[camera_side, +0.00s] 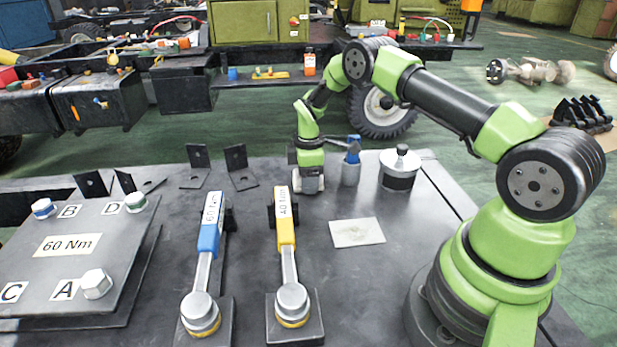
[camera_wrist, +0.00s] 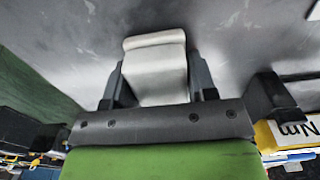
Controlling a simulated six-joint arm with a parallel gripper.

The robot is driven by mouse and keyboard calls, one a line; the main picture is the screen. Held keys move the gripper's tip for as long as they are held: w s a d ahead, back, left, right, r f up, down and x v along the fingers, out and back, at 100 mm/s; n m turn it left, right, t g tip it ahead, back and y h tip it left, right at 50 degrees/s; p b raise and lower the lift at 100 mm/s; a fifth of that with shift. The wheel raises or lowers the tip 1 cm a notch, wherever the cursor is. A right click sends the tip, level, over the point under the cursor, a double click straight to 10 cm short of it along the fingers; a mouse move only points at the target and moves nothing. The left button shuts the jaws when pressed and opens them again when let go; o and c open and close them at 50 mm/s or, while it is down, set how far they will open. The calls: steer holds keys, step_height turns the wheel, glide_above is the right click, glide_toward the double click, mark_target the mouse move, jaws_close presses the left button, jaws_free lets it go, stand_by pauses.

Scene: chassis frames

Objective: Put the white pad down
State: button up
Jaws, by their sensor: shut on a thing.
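The white pad (camera_wrist: 157,66) is a pale block with a rounded end, gripped between the two dark fingers of my gripper (camera_wrist: 158,82) in the wrist view. In the side view my gripper (camera_side: 308,184) points down close above the table, behind the yellow-handled wrench. A whitish shape shows at its tip there; I cannot tell whether it touches the table. A flat pale grey plate (camera_side: 357,232) lies on the table, right of and nearer than my gripper.
Left of my gripper are a yellow-handled wrench (camera_side: 286,222) and a blue-handled wrench (camera_side: 211,228) on stands. A 60 Nm plate (camera_side: 115,262) with bolts lies left.

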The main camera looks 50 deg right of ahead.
steer(key=shift+f, duration=0.1)
steer(key=o, duration=1)
steer(key=shift+o, duration=0.2)
steer(key=s+a+r+m+t, duration=0.1)
steer(key=a+r, duration=0.1)
steer(key=r, duration=0.9)
steer(key=s+a+r+m+t, duration=0.1)
steer(key=a+r, duration=0.1)
steer(key=r, duration=0.8)
steer(key=s+a+r+m+t, duration=0.2)
steer(key=s+a+r+m, duration=0.2)
steer(key=s+a+r, duration=0.4)
steer(key=s+a+r+m+t+y, duration=0.1)
steer(key=s+a+m, duration=0.1)
steer(key=s, duration=0.5)
steer(key=s+a+r+m+t+y, duration=0.1)
steer(key=s+a+m+t, duration=0.1)
steer(key=s+m, duration=0.3)
steer(key=s, duration=0.3)
